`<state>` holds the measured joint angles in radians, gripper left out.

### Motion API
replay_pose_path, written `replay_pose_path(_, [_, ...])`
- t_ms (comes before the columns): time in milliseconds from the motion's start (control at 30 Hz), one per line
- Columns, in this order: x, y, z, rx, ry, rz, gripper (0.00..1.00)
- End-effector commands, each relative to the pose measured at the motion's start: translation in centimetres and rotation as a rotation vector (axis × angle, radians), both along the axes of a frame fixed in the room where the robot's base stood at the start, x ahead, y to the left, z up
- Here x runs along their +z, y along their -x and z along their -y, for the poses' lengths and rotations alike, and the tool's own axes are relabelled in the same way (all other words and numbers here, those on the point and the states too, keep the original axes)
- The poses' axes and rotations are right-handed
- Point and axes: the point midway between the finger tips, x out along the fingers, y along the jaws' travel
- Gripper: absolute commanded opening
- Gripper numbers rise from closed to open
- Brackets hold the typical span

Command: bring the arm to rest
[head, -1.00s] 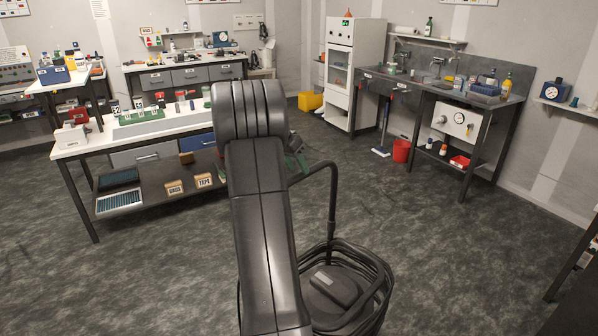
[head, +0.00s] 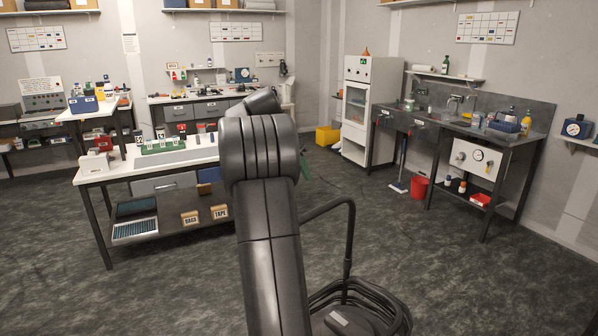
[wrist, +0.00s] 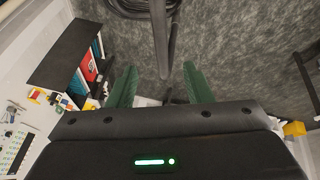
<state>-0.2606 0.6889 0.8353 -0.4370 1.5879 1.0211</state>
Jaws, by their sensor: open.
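My arm rises through the middle of the head view and bends over at its top link, in front of the white-topped bench. In the wrist view my gripper (wrist: 158,88) shows two green fingers set well apart. Nothing is between them but dark floor and a part of my own body behind. In the head view the gripper is mostly hidden behind the arm; only a small bit of green shows beside the arm.
The white-topped bench (head: 103,170) with a green rack (head: 165,146) stands left of my arm. A sink counter (head: 470,128) and white cabinet (head: 357,120) stand at the right. A red bucket (head: 419,187) and yellow bin (head: 327,136) are on the floor. Open floor lies between.

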Motion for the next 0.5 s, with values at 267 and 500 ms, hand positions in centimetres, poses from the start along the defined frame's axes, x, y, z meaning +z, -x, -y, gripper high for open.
replay_pose_path(267, [-2.5, -0.3, 1.2, -0.002, 0.001, -0.003, 0.46])
replay_pose_path(500, [-6.8, -0.9, 3.1, -0.002, 0.001, -0.005, 0.46])
